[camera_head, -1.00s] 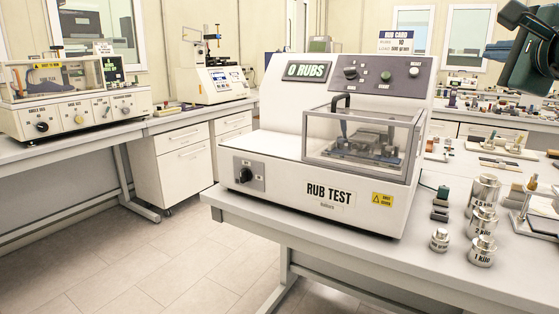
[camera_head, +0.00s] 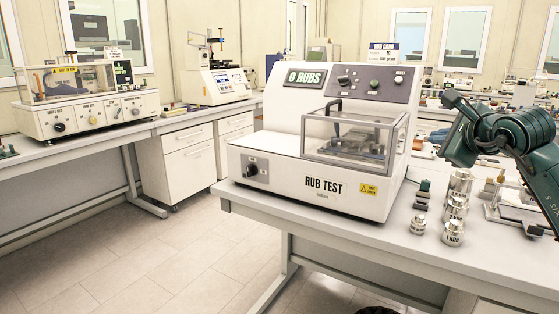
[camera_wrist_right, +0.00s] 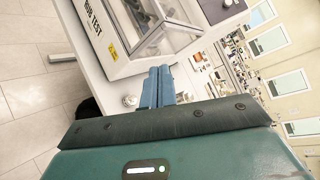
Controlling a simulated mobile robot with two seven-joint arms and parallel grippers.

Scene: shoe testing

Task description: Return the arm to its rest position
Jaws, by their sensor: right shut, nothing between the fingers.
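My right arm, dark green, comes in from the right edge in the head view. Its gripper (camera_head: 438,137) hangs above the table beside the right side of the rub test machine (camera_head: 300,185). In the right wrist view the blue fingers (camera_wrist_right: 158,88) are together with nothing between them. The machine's front (camera_wrist_right: 100,35) also shows there, beyond the fingers and to the left. My left gripper is in neither view.
Several metal weights (camera_head: 455,208) stand at the right on the table (camera_head: 380,240), below my right arm. A fixture (camera_head: 508,212) is partly behind the arm. Other test machines (camera_head: 85,110) stand on the left bench. The floor in front is clear.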

